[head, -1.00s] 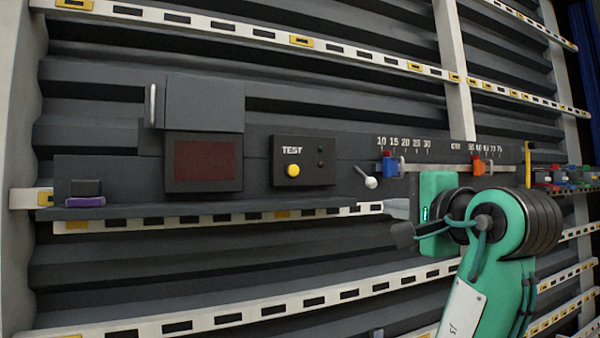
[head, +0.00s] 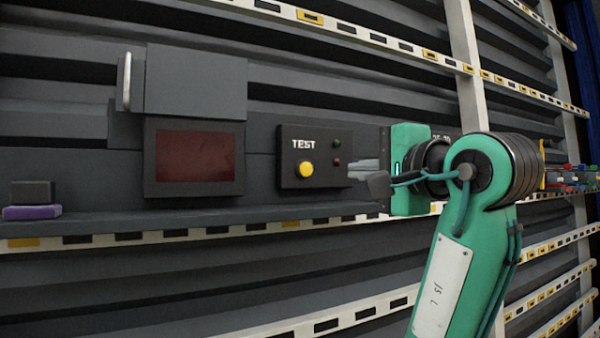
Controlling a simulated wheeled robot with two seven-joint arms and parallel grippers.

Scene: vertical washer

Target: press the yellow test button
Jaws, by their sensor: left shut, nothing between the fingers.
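The yellow test button (head: 305,170) is a round knob on the lower left of a black box (head: 316,187) marked TEST. Two small lights sit at the box's right, one green and one red. My left gripper (head: 356,172) is shut and empty. Its grey fingers point left and lie at the right edge of the black box in the picture, to the right of the button and at about its height. I cannot tell whether they touch the box. The button is in full view, with nothing over it. My right gripper is not in view.
A dark red screen (head: 195,157) under a grey cover with a pale handle (head: 127,82) is left of the box. A purple block (head: 32,212) lies on the ledge at far left. My arm hides most of the slider panel. Slotted white rails cross the wall.

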